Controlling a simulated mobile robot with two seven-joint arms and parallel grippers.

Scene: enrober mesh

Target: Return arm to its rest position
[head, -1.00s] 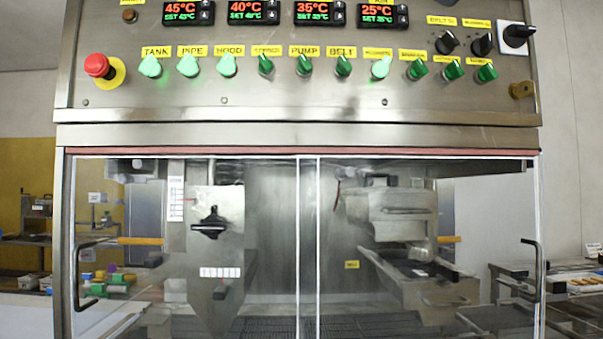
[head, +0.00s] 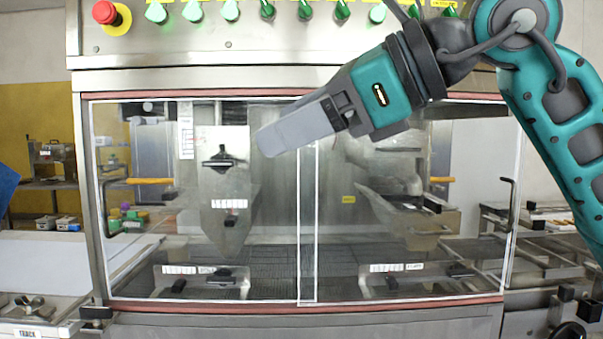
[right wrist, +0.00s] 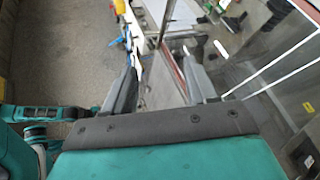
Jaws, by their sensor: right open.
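My right arm (head: 575,140) comes in from the right in the head view and is teal and dark grey. Its gripper (head: 268,142) points left and slightly down in front of the clear doors of the machine, seen side-on. In the right wrist view the two grey fingers of the gripper (right wrist: 160,82) stand apart with nothing between them. It is open and empty. My left gripper is not in view.
The steel machine (head: 200,76) has clear doors with a handle (head: 509,205) at the right and another (head: 106,205) at the left. A red stop button (head: 104,12) and green knobs line the panel. A pale surface (head: 60,262) lies left.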

